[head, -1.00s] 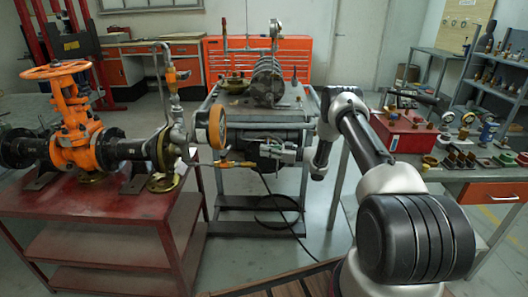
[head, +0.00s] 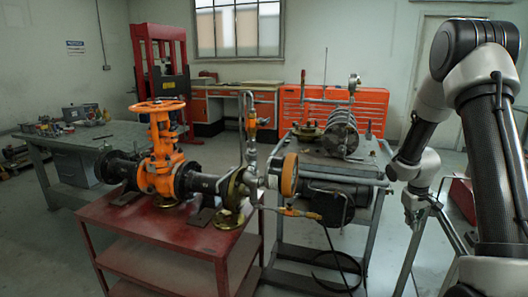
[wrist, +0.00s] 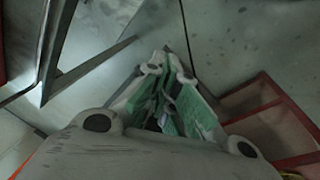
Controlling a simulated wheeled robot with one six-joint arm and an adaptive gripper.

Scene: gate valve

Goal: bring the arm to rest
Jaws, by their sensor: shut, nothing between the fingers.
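My gripper (wrist: 168,72) is shut and empty in the wrist view, its green-padded fingers together above the grey floor. In the head view my arm is folded at the right, elbow high and forearm angled down, with the wrist end right of the grey cart. The orange gate valve (head: 160,160) stands upright with its handwheel (head: 157,107) on the red table (head: 150,238) at the left. My gripper is well apart from the valve.
The grey cart (head: 368,173) with a pump and gauge is close to my wrist on the left. A red box (head: 463,198) shows partly behind my arm. Red shelving (wrist: 270,112) lies right of the gripper in the wrist view. A workbench (head: 60,140) stands far left.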

